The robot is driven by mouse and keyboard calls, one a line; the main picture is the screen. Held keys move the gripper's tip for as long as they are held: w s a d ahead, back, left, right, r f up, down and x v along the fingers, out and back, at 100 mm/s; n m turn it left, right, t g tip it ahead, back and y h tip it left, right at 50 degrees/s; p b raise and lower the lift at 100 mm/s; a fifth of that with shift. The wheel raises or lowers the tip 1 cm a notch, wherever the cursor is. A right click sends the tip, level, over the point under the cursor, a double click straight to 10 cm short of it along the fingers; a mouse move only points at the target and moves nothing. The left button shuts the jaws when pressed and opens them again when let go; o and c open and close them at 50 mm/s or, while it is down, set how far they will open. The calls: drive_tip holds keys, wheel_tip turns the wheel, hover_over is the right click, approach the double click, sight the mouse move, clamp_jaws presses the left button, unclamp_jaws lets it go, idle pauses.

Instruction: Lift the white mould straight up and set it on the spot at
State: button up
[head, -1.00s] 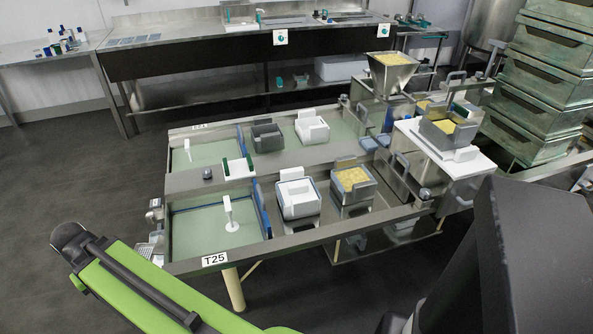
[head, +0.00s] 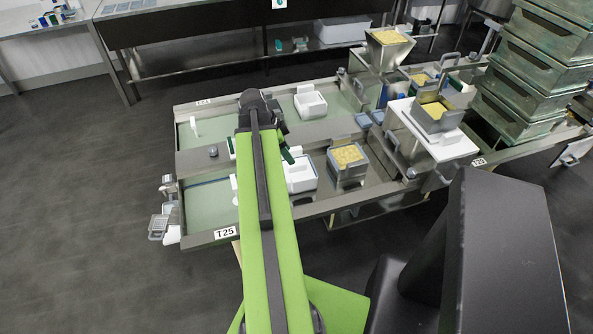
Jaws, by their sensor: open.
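A white mould (head: 300,176) stands in the front row of the bench, partly hidden behind my green arm. A second white mould (head: 310,103) stands in the back row. My gripper (head: 289,154) hangs from the end of the arm, just above and behind the front white mould in the picture. It is open and looks empty. The fingertips are small and partly covered by the arm, so I cannot tell whether they touch the mould.
A grey mould with yellow curd (head: 347,164) stands right of the front white mould. Another curd-filled mould (head: 436,115) sits on a white board at the right. A hopper (head: 389,48) and stacked green crates (head: 540,60) stand behind. Green bench surface (head: 207,205) is free at the left.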

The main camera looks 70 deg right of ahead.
drive_tip(key=b, duration=1.1)
approach(303, 178)
drive_tip(key=x, duration=0.5)
drive_tip(key=shift+s+d+f, duration=0.1)
drive_tip(key=shift+s+f, duration=0.05)
drive_tip(key=b+x, duration=0.5)
drive_tip(key=shift+f+b, duration=0.25)
drive_tip(key=shift+b, duration=0.05)
drive_tip(key=shift+c, duration=0.4)
clamp_jaws()
